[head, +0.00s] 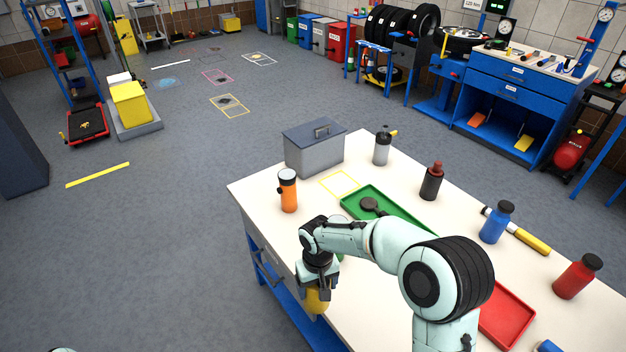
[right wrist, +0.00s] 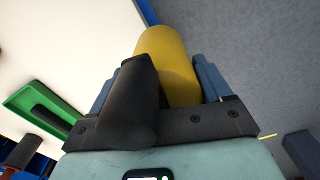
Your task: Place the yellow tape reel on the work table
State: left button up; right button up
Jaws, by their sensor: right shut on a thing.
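The yellow tape reel (head: 317,301) is held in my right gripper (head: 318,285), which points down at the work table's near left edge. In the right wrist view the reel (right wrist: 168,62) shows as a rounded yellow body between the two blue-grey fingers (right wrist: 160,90). A dark rounded part in front hides some of it. The white-topped work table (head: 262,190) spreads to the right of the gripper. The reel overlaps the table's edge and side in the head view; I cannot tell its height or whether it touches. My left gripper is out of view.
On the table are a grey lidded box (head: 314,155), an orange bottle (head: 288,192), a green tray (head: 400,218) with a dark item, a red tray (head: 508,318) and several bottles. A yellow outlined square (head: 341,184) between box and green tray is empty. Grey floor lies left.

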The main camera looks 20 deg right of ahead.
aim_at(339, 184)
jog(key=i+j+u, duration=0.65)
jog(key=i, duration=0.25)
jog(key=i+u, duration=0.2)
jog(key=i, duration=1.1)
jog(key=i+z, duration=0.25)
jog(key=i, duration=0.4)
jog(key=i+j+z, duration=0.1)
jog(key=i+z, duration=0.2)
jog(key=i, duration=0.35)
jog(key=i+z, duration=1.25)
jog(key=z, duration=0.2)
jog(key=i+z, duration=0.25)
jog(key=z, duration=0.2)
jog(key=i+z, duration=0.2)
jog(key=z, duration=0.2)
jog(key=i+z, duration=0.25)
jog(key=z, duration=0.15)
jog(key=i+j+z, duration=0.1)
jog(key=z, duration=0.3)
jog(key=i+j+z, duration=0.15)
jog(key=i+z, duration=0.15)
jog(key=z, duration=0.15)
jog(key=i+j+z, duration=0.55)
jog(key=z, duration=0.25)
jog(key=i+j+z, duration=0.1)
jog(key=j, duration=0.2)
jog(key=i+j+z, duration=0.25)
jog(key=j, duration=0.3)
